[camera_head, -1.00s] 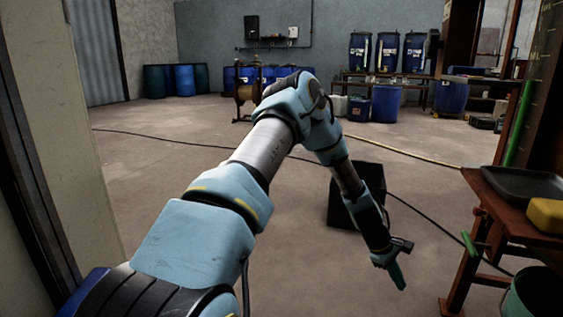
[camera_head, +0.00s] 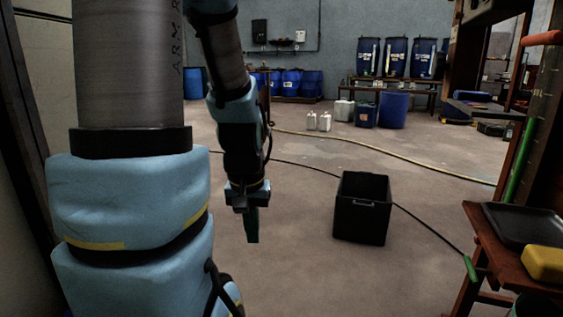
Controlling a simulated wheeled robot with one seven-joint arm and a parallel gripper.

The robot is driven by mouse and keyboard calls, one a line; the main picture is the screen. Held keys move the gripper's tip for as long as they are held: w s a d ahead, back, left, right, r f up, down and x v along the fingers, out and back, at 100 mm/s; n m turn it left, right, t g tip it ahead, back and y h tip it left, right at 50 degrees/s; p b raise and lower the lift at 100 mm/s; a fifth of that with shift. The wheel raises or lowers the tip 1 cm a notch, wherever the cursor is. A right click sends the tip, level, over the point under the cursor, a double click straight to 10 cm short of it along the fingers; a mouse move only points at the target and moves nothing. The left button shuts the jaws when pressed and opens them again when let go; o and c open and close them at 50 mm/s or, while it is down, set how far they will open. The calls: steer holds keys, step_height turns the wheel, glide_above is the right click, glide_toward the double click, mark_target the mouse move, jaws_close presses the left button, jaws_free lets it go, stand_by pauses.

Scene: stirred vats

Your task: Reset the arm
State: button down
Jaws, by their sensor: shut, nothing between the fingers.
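My arm rises on the left side of the head view, its upper links large and close. The forearm hangs down from the top, left of the middle. My gripper (camera_head: 252,232) is at its lower end, pointing down. Its fingers look like one narrow teal-green piece, shut with nothing held. It hangs in the air, left of the black crate (camera_head: 362,222) and apart from it in the picture.
A wooden table (camera_head: 490,262) with a black tray (camera_head: 525,226) and a yellow block (camera_head: 543,264) stands at the right. A black cable and a yellowish hose (camera_head: 390,156) cross the floor. Blue drums (camera_head: 393,110) stand at the back. A wall edge is close at the left.

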step_height(320, 180, up, 38)
steer(key=p, duration=3.8)
steer(key=shift+s+a+r, duration=0.2)
steer(key=shift+s+a, duration=0.05)
steer(key=shift+a, duration=0.05)
